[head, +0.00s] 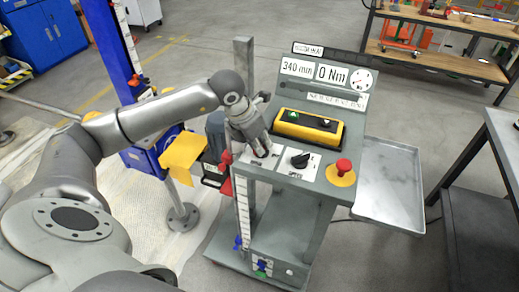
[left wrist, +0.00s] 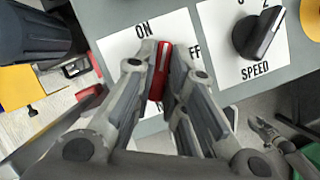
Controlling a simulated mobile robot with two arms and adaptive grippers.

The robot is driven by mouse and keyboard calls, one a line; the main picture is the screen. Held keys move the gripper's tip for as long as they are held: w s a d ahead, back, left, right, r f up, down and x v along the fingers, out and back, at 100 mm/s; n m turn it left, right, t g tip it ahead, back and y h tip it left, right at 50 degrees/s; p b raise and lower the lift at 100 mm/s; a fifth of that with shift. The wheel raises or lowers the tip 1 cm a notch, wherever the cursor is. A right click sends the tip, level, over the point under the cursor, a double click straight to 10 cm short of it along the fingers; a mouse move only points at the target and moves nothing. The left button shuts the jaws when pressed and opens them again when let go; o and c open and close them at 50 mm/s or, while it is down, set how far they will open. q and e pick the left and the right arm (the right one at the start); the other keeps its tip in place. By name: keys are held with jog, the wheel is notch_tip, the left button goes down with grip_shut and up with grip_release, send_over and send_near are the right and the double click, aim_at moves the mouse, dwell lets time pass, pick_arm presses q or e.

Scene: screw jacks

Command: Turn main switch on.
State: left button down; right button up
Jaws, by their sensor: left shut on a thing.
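The control panel (head: 302,185) stands on a grey cart. The main switch has a red handle (left wrist: 160,70) on a white plate (left wrist: 117,47) marked ON at the upper left, with the OFF label partly hidden at the right. The handle stands nearly upright in the left wrist view, between the two labels. My left gripper (head: 262,150) reaches down onto the switch from the left; its fingers (left wrist: 159,88) are shut on the red handle, one on each side. The fingers hide the lower part of the plate. My right gripper is not in view.
A black speed knob (head: 300,160) sits right of the switch, also in the left wrist view (left wrist: 257,33). Further right is a red emergency button (head: 343,166). A yellow box (head: 309,127) stands behind. A metal tray (head: 390,185) juts out right.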

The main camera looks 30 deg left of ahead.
pick_arm(q)
jog(key=n+b, duration=0.1)
jog(key=n+y+b, duration=0.1)
jog(key=n, duration=0.1)
jog(key=shift+d+f+n+b, duration=0.2)
jog(key=shift+f+n+b, duration=0.1)
jog(key=shift+f+b, duration=0.05)
jog(key=shift+r+n+y+b, duration=0.1)
jog(key=shift+n+y+b, duration=0.65)
jog(key=shift+n, duration=0.45)
jog(key=shift+s, duration=0.1)
jog(key=c, duration=1.5)
grip_release()
jog(key=shift+r, duration=0.1)
jog(key=shift+r, duration=0.15)
jog(key=v, duration=1.1)
jog(key=shift+r, duration=0.3)
